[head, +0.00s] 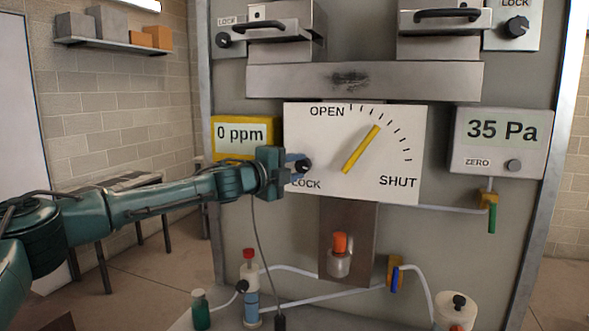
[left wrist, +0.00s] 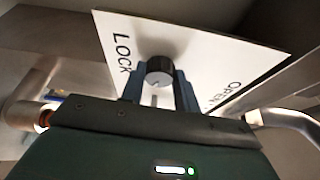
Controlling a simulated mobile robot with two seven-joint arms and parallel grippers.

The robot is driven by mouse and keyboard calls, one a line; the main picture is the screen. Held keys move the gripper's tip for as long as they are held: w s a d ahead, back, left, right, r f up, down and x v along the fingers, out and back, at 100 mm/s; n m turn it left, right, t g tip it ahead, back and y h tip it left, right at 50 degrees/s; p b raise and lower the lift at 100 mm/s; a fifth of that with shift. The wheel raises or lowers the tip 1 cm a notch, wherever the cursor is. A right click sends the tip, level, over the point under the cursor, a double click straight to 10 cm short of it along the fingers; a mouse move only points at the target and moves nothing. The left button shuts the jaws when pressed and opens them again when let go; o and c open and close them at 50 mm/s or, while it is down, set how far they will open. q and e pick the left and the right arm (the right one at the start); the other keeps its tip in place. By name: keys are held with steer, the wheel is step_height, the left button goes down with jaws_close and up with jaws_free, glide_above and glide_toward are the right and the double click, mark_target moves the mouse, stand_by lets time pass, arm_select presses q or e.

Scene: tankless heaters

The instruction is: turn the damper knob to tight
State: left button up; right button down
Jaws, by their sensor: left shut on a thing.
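The white damper plate (head: 390,135) carries the words OPEN, SHUT and LOCK, with a yellow lever (head: 361,149) tilted up to the right between OPEN and SHUT. A small black damper knob (head: 305,165) sits at the plate's lower left, just above LOCK. My left gripper (head: 298,164) comes in from the left and is shut on this knob. In the left wrist view the knob (left wrist: 160,70) sits between the two blue fingers. The gripper hides part of the word LOCK in the head view. My right gripper is not in view.
A yellow-framed 0 ppm display (head: 243,132) is close behind my left gripper. A 35 Pa gauge (head: 500,143) is at the right. Two metal boxes with black handles are above. Pipes, a red-capped bottle (head: 249,275) and an orange-topped fitting (head: 340,250) are below.

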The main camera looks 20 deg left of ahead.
arm_select(q)
steer(key=shift+d+r+m, duration=0.1)
steer(key=shift+m, duration=0.4)
steer(key=o, duration=1)
steer(key=v, duration=1.3)
steer(key=shift+r, duration=0.1)
